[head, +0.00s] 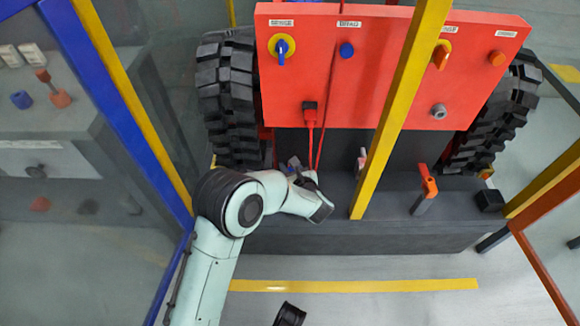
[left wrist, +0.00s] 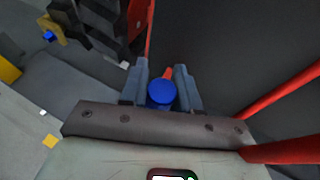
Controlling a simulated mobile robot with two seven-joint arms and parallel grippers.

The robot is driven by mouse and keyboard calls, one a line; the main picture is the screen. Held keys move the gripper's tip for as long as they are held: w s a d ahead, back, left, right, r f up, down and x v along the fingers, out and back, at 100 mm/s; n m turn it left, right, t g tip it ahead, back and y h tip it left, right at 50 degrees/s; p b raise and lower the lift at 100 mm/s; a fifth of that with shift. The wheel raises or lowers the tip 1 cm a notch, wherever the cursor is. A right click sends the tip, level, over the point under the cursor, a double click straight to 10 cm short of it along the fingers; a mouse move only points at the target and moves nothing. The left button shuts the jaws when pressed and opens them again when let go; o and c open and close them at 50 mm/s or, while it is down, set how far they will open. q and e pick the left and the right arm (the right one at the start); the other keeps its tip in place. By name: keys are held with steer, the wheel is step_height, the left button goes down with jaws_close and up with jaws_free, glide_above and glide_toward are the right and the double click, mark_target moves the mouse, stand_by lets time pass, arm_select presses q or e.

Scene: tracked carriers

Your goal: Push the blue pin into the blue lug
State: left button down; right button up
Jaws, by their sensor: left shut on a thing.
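My left gripper (head: 304,176) is low in front of the red panel, its arm coming in from the lower left. In the left wrist view its two grey-blue fingers (left wrist: 161,82) stand on either side of a blue round-headed piece, which looks like the blue pin (left wrist: 161,93). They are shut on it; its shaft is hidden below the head. A small red-orange part shows just beyond the pin. In the head view the pin is hidden by the gripper. I cannot make out the blue lug for sure in either view.
The red panel (head: 385,85) carries knobs and a plug (head: 310,106) with red cables running down close to my gripper. A yellow post (head: 400,110) stands right of the gripper. Black tracks (head: 228,100) flank the panel. An orange-handled lever (head: 427,188) stands on the dark deck.

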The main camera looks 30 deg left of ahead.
arm_select(q)
steer(key=shift+f, duration=1.15)
stand_by(0.9)
steer(key=c, duration=0.7)
jaws_free()
steer(key=shift+c, duration=0.2)
steer(key=shift+f, duration=0.1)
arm_select(e)
steer(key=shift+s, duration=0.1)
arm_select(q)
steer(key=shift+d, duration=0.1)
steer(key=p+v, duration=0.3)
steer(key=v, duration=1)
steer(key=shift+s, duration=0.15)
arm_select(e)
steer(key=w+r, duration=0.2)
steer(key=r, duration=0.1)
steer(key=shift+a+t, duration=0.15)
steer(key=shift+t, duration=0.25)
